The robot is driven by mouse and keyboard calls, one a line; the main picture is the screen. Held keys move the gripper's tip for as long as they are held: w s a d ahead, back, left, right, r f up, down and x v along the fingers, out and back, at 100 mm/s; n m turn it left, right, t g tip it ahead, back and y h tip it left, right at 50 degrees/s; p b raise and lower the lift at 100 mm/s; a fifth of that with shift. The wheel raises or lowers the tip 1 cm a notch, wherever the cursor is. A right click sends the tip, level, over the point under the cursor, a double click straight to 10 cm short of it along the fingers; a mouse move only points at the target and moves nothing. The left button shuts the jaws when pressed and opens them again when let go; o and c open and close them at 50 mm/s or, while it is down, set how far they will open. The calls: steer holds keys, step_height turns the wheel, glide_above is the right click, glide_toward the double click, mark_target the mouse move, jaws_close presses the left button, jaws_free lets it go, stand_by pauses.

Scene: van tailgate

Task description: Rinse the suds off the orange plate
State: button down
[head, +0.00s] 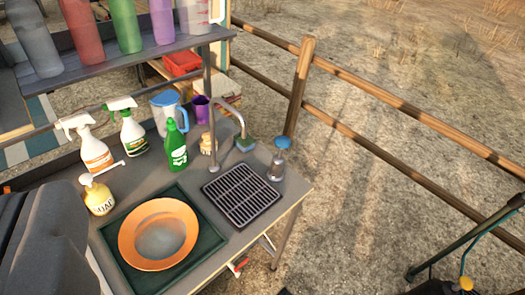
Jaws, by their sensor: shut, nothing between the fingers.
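The orange plate (128,236) lies face up in a shallow dark green tray (211,238) at the front left of the grey counter. A pale, hazy patch covers the plate's middle; I cannot tell how thick the suds are. A thin metal spout (234,108) curves over the back of the counter, away from the plate. I see no water running. A red-handled part (238,266) shows below the counter's front edge. My gripper's fingers are not in view; a dark grey body at the lower left, perhaps part of my arm, hides the counter's left corner.
A black rack (241,195) lies right of the tray. A shelf (110,62) of bottles overhangs the back.

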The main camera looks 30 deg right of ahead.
steer(key=w+a+f+n+t+y+p, duration=0.2)
steer(key=w+a+f+y+p, duration=0.25)
steer(key=w+a, duration=0.85)
steer(key=s+a+f+m+t+h+p, duration=0.2)
steer(key=a+f+t+h+p, duration=0.15)
steer(key=a+f, duration=0.95)
steer(key=d+f+x, duration=0.2)
steer(key=x, duration=1.1)
steer(key=shift+w+g+p, duration=0.3)
steer(key=shift+w+g, duration=0.05)
steer(key=shift+w, duration=0.4)
steer(key=shift+d+f+n, duration=0.1)
steer(key=shift+d+n, duration=0.05)
steer(key=shift+n, duration=0.15)
